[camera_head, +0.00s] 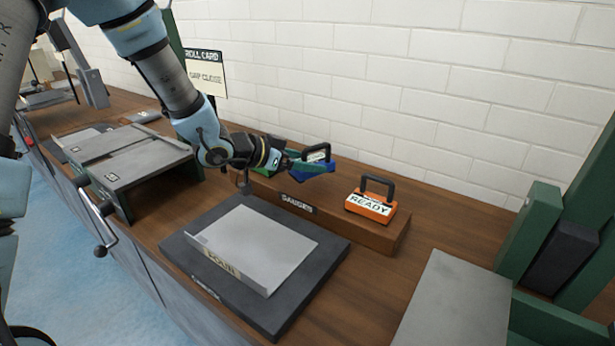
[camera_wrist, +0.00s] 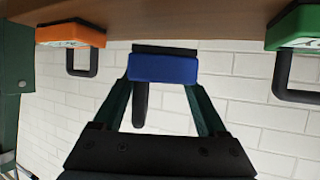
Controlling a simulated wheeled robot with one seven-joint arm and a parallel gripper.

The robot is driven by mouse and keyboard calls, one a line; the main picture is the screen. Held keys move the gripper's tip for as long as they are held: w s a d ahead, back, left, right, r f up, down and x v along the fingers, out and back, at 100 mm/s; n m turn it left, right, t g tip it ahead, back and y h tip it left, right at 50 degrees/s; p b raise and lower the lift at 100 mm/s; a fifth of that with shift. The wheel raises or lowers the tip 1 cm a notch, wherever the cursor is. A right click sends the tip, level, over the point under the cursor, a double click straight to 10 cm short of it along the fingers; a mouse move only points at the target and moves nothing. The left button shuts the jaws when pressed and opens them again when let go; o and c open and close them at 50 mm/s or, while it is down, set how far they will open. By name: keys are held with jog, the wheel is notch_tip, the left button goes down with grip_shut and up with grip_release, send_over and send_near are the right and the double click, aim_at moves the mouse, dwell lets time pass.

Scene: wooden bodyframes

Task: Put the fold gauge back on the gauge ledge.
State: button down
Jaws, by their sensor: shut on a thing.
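A blue block gauge with a black handle (camera_head: 327,171) is held in my gripper (camera_head: 310,166); I take it for the fold gauge, though its label is not readable. In the wrist view the blue gauge (camera_wrist: 163,69) sits between the two green fingers, shut on it from both sides. The gauge ledge (camera_head: 352,228) is a long wooden block with a "GAUGES" label. The blue gauge is over or at the ledge's middle, between the orange and green gauges. Whether it touches the ledge I cannot tell.
An orange "READY" gauge (camera_head: 371,205) stands on the ledge's right part. A green gauge (camera_wrist: 296,27) is on the other side, mostly hidden by my arm in the head view. A dark plate with a grey folded sheet (camera_head: 262,245) lies in front of the ledge. A white brick wall is behind.

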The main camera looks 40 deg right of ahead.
aim_at(307, 189)
jog(key=shift+f, duration=2)
jog(key=shift+f, duration=0.2)
grip_release()
jog(key=shift+r, duration=0.1)
jog(key=shift+a+r, duration=0.15)
jog(key=v, duration=1.1)
jog(key=shift+a+b, duration=0.35)
